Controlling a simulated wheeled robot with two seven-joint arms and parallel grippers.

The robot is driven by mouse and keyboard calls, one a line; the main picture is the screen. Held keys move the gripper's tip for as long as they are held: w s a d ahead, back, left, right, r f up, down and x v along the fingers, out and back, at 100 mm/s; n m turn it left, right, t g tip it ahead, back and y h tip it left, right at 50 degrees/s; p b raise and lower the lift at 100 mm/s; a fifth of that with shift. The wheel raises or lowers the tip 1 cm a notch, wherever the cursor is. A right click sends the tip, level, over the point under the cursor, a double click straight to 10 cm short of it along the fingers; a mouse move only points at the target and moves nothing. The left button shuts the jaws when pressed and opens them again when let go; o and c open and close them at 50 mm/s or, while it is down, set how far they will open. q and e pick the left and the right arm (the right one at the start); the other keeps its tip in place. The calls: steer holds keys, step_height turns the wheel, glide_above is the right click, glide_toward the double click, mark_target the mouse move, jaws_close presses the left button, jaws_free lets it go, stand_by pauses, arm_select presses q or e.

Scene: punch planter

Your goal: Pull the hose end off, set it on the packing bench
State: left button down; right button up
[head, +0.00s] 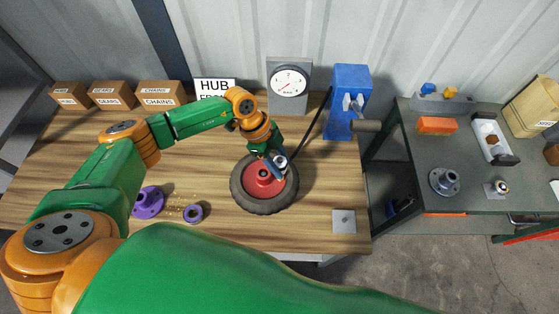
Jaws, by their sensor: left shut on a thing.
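My left gripper (274,158) is over the red hub of a black-tyred wheel (262,204) that lies flat on the wooden bench. It is shut on the hose end (282,160), of which a small pale metallic part shows beside the fingers. The black hose (317,121) runs from there up and right to the blue pump box (350,87). Whether the hose end still touches the wheel's valve is hidden by the fingers. My right gripper is not in the picture.
A grey gauge (289,83) stands behind the wheel. A purple hub (148,202) and ring (193,213) lie left of it. A grey-topped bench (470,193) on the right holds several parts, with some clear room. Brown boxes (160,95) line the back left.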

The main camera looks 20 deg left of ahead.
mark_target(284, 163)
arm_select(q)
steer(key=shift+r, duration=0.1)
step_height(284, 163, up, 4)
steer(key=p, duration=0.5)
steer(key=shift+r, duration=0.1)
steer(key=shift+s, duration=0.1)
